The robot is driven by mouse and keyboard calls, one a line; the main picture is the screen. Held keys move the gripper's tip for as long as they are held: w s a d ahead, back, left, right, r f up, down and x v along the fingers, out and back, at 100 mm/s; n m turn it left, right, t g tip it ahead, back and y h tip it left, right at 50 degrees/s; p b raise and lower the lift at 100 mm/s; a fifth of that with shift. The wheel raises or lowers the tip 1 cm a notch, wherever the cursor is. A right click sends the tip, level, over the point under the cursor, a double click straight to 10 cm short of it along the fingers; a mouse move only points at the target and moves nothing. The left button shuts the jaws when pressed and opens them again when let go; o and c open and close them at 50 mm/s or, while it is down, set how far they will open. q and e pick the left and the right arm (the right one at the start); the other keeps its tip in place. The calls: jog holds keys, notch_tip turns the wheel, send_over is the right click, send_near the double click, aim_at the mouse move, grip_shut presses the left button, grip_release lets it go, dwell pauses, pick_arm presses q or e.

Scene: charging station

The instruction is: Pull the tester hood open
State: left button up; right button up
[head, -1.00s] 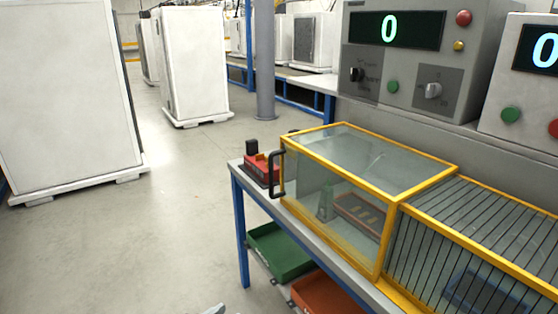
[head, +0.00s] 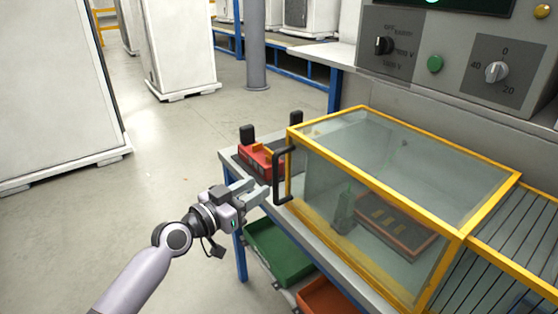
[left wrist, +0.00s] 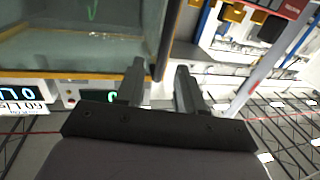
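The tester hood (head: 395,150) is a clear box with a yellow frame, lying closed over its fixture on the bench. Its black bar handle (head: 279,180) stands upright on the left end. My left gripper (head: 261,188) is just left of the handle, fingers pointing at it, with nothing held. In the left wrist view the two fingers of my left gripper (left wrist: 158,72) are spread apart, with the hood's yellow edge (left wrist: 165,45) beyond the gap. Whether a finger touches the handle cannot be told. My right gripper is out of view.
A red device (head: 262,158) sits on the bench left of the hood. A slatted guard (head: 515,255) adjoins the hood's right end. A grey control panel (head: 450,60) stands behind. A green bin (head: 278,250) is below the bench.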

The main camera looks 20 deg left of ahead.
pick_arm(q)
jog(key=shift+a+r+x, duration=0.1)
jog(key=shift+r+x, duration=0.05)
jog(key=shift+x, duration=1.2)
jog(key=shift+a+r+x, duration=0.1)
jog(key=shift+r+x, duration=0.1)
jog(key=shift+x, duration=1.1)
jog(key=shift+r+x, duration=0.15)
jog(key=shift+x, duration=1.2)
jog(key=shift+w, duration=0.1)
grip_shut()
